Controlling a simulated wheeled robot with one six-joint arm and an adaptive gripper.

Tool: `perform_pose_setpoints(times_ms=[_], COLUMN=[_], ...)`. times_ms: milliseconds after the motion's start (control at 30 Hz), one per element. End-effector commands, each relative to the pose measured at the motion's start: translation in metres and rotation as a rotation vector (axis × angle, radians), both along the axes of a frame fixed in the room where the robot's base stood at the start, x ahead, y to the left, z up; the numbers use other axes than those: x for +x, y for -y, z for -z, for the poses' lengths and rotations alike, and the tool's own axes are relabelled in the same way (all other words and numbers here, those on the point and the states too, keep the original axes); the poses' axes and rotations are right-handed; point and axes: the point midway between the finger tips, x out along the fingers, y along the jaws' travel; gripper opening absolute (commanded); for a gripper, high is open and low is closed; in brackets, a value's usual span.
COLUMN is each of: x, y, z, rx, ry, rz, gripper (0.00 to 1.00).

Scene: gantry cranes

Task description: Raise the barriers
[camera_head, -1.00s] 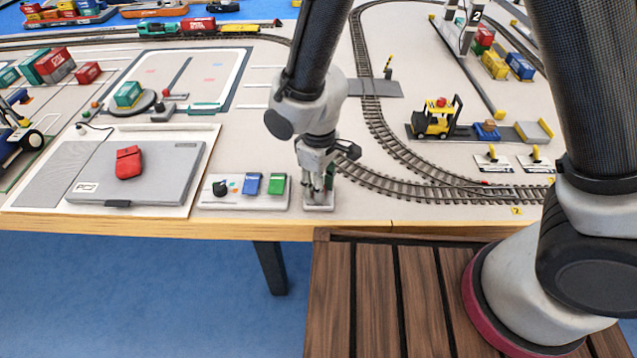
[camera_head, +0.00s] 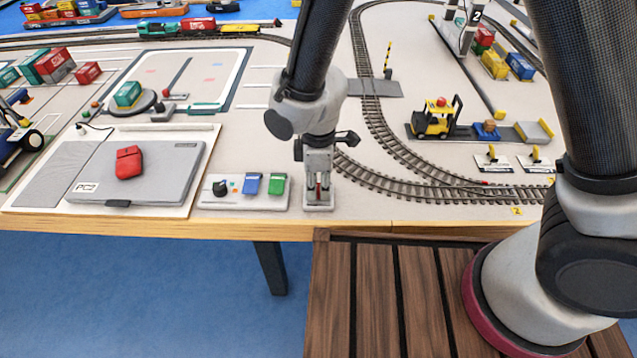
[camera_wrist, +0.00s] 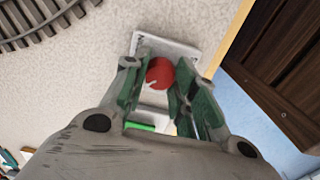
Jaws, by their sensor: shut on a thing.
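A yellow-and-black striped barrier pole (camera_head: 388,56) stands upright beside the curved track in the head view. Its foot is by a grey crossing plate (camera_head: 385,88). My gripper (camera_head: 318,186) points down over a small white control plate (camera_head: 318,207) at the table's front edge. In the wrist view, my green fingers are shut on a red round knob (camera_wrist: 160,72) that has a white mark. The knob sits on the white plate (camera_wrist: 168,45). In the head view my fingers partly hide the knob. My arm may hide other barriers.
A panel with a black knob, blue switch and green switch (camera_head: 245,192) lies just left of the gripper. Left of it is a laptop-like grey board (camera_head: 165,170) with a red block (camera_head: 129,162). Tracks curve to the right.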

Motion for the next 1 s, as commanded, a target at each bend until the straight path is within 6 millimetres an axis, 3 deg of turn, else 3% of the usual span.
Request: perform_pose_setpoints(times_ms=[333,367,467,800,1000], x=[0.001,0.001,0.0,0.0,0.001], y=[-0.001,-0.001,-0.001,-0.001,-0.001], z=[-0.001,-0.001,0.0,-0.002,-0.031], rx=[0.002,0.002,0.001,0.001,0.005], ry=[0.001,0.001,0.001,0.001,0.003], rz=[-0.002,-0.002,-0.001,-0.001,-0.001], gripper=[0.04,0.33,0.5,0.5,0.5])
